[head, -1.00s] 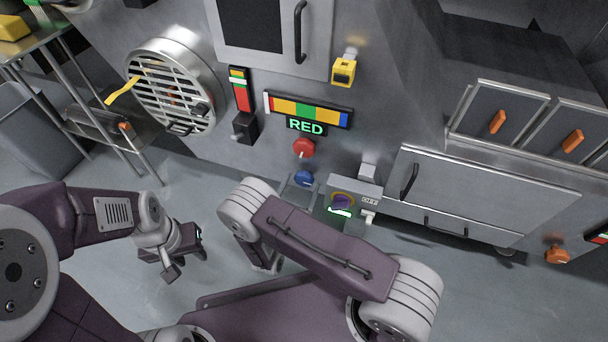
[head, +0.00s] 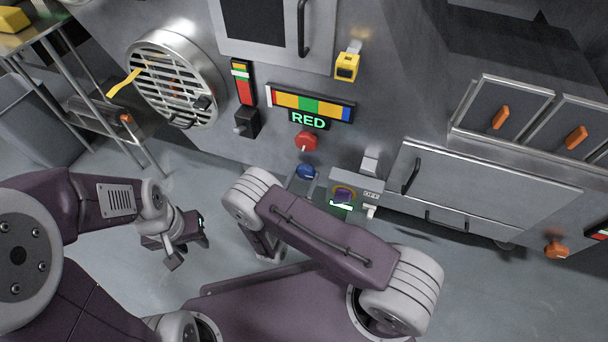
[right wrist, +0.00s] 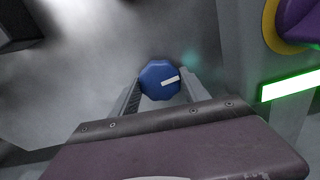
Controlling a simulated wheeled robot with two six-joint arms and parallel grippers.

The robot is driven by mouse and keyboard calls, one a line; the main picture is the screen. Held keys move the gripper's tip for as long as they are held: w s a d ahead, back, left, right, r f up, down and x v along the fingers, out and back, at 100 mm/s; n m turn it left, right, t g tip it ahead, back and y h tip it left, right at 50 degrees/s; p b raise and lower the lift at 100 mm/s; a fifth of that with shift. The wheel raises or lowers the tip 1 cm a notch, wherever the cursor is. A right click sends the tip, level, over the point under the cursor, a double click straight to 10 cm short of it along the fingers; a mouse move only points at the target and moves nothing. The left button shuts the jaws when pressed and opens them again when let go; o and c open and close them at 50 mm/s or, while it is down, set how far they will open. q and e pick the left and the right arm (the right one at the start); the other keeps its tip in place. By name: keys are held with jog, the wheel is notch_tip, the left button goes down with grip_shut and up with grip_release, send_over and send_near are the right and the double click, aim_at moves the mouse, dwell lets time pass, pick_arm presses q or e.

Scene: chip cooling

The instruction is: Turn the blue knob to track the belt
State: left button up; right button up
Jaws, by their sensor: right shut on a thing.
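The blue knob (head: 305,171) sits low on the grey machine wall, below a red knob (head: 306,141). In the right wrist view the blue knob (right wrist: 160,80) has a white mark pointing right and slightly up. My right gripper (right wrist: 160,92) is shut on the blue knob, one finger on each side. In the head view my right forearm hides most of that gripper. A strip display (head: 311,104) with a white mark at its left end stands above a sign (head: 309,120) reading RED. My left gripper (head: 176,245) hangs over the floor, apart from the machine; its jaws are unclear.
A box with a purple knob (head: 343,195) and a green light stands just right of the blue knob. A black lever box (head: 246,123) and a round grille (head: 176,83) are to the left. Open floor lies around my left gripper.

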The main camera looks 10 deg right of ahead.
jog(key=n+p, duration=0.2)
jog(key=n, duration=0.1)
jog(key=shift+r+p, duration=0.2)
jog(key=shift+p, duration=0.1)
jog(key=n+p, duration=0.2)
jog(key=n, duration=0.3)
jog(key=shift+f, duration=0.1)
jog(key=n+p, duration=0.1)
jog(key=n, duration=0.4)
jog(key=shift+f, duration=0.1)
jog(key=n, duration=0.5)
jog(key=shift+p, duration=0.35)
jog(key=shift+n, duration=0.4)
jog(key=o, duration=1.4)
jog(key=shift+c, duration=0.2)
